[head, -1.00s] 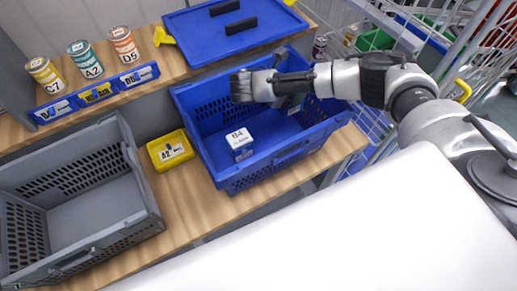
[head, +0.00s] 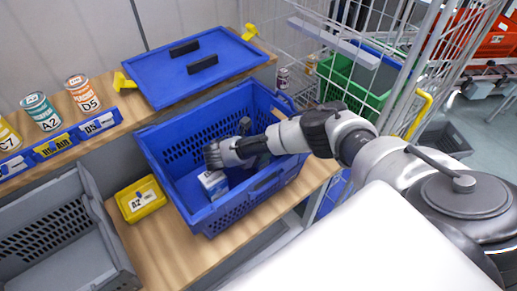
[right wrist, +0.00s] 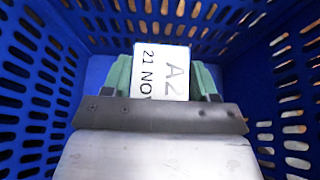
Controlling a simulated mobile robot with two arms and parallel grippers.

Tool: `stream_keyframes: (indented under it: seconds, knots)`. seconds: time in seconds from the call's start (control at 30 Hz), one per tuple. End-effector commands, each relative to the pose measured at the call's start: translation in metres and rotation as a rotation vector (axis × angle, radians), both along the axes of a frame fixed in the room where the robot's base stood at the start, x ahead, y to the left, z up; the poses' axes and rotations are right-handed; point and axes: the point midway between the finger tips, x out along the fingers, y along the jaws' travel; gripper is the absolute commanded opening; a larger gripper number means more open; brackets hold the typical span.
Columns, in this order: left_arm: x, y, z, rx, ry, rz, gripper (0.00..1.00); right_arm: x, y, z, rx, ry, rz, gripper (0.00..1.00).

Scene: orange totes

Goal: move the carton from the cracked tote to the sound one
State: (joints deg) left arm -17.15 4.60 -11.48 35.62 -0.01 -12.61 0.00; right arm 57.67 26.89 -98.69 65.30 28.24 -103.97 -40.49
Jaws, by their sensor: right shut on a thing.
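My right gripper (right wrist: 160,82) is shut on a white carton (right wrist: 163,58) marked "A2 21 NOV", which sits between its green fingers, with blue tote walls on both sides. I cannot see a crack in either tote. My left gripper is not in view.
A yellow bin (head: 140,199) marked A2 sits between the totes. Labelled cans (head: 83,92) and small blue bins (head: 97,123) line the back left. A blue lid (head: 195,66) lies behind the blue tote. A wire cage (head: 318,60) stands at the right.

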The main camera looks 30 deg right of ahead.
Motion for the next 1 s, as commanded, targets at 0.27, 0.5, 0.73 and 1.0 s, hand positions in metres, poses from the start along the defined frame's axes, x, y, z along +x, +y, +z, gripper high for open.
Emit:
stream_keyframes:
  seconds: [0.27,0.5,0.73,1.0]
  knots:
    - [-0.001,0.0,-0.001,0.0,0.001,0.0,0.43,0.0,0.0,-0.001,0.001,0.0,0.0,0.61]
    - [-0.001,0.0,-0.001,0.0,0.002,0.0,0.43,0.0,0.0,-0.001,0.001,0.0,0.0,0.84]
    - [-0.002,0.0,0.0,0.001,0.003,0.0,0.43,0.0,0.002,0.001,0.002,0.0,0.001,0.84]
    - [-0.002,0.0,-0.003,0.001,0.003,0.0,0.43,-0.002,0.041,0.021,0.005,0.0,0.003,0.84]
